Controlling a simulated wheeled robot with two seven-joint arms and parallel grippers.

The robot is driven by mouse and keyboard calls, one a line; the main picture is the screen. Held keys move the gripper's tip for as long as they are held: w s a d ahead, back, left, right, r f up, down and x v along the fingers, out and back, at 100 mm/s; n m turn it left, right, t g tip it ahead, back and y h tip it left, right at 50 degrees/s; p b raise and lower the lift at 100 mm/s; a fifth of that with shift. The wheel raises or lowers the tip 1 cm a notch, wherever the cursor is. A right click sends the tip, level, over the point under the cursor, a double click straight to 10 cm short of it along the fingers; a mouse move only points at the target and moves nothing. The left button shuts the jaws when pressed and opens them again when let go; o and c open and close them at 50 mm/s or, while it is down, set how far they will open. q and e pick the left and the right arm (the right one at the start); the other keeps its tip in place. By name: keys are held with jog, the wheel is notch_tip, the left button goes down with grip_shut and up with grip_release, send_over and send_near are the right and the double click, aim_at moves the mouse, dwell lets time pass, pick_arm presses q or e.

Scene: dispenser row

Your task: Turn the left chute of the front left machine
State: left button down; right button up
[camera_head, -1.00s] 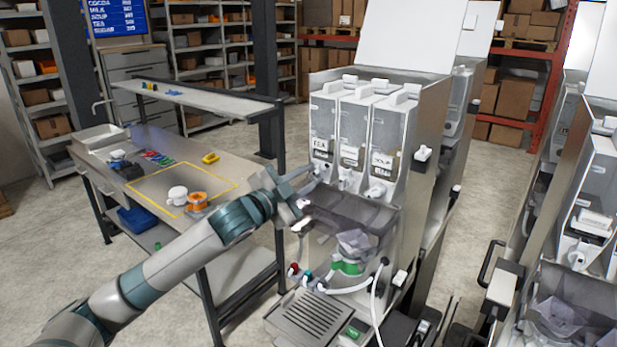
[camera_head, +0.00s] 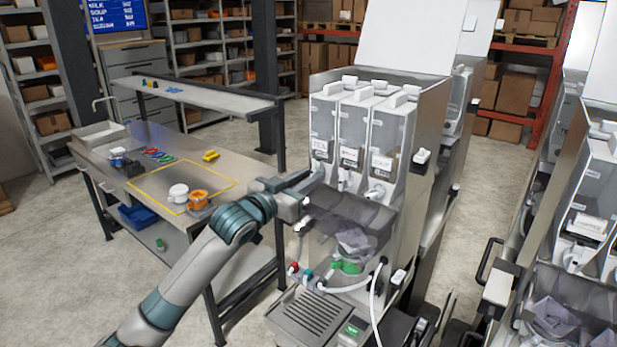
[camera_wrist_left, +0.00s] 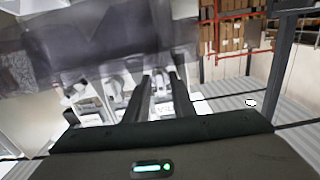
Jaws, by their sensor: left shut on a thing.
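The front left machine (camera_head: 345,130) has three clear canisters side by side with white labels; the left one (camera_head: 322,120) is labelled TEA. My left gripper (camera_head: 319,174) is at the outlet below this left canister and is shut on the left chute, which the fingers mostly hide in the head view. In the left wrist view a pale part, the left chute (camera_wrist_left: 161,84), shows between the two dark fingers (camera_wrist_left: 162,92). The middle chute (camera_head: 343,184) and right chute (camera_head: 375,191) are white and stand free to the right. My right gripper is not in view.
A smoky clear bowl housing (camera_head: 350,215) sits just below the chutes, with hoses and a drip tray (camera_head: 303,312) lower down. A steel worktable (camera_head: 150,150) with an orange cup holder (camera_head: 198,197) stands left. Another machine (camera_head: 580,230) is at right.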

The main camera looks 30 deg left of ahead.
pick_arm(q)
jog(key=shift+n, duration=0.3)
jog(key=c, duration=1.9)
grip_release()
jog(key=shift+o, duration=0.3)
jog(key=shift+s+f, duration=0.1)
